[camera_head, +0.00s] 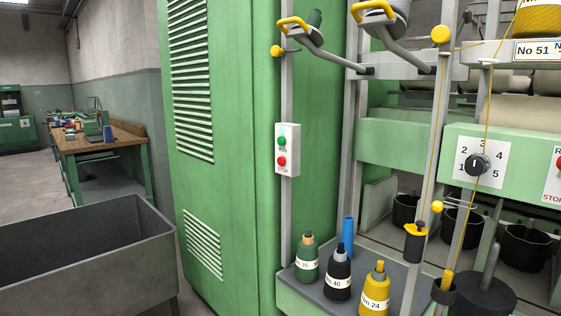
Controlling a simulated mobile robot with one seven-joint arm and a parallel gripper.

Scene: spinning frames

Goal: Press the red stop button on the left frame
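A red button (281,161) sits on a small white control box (294,150), below a green button (282,141). The box is on a grey upright post beside the green slatted cabinet (215,150). Small lettering under both buttons is too small to read surely. At the right edge, a cut-off white panel (554,178) shows red lettering that includes "STOP"; no button is seen on it. My gripper is not in view, and nothing covers the red button.
A shelf below the box holds green (307,261), black (338,275) and yellow (375,292) bobbins and a blue tube (347,235). Grey bracket arms with yellow handles (292,23) jut out above. A dial (477,164) is at right. A grey bin (90,260) fills the lower left.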

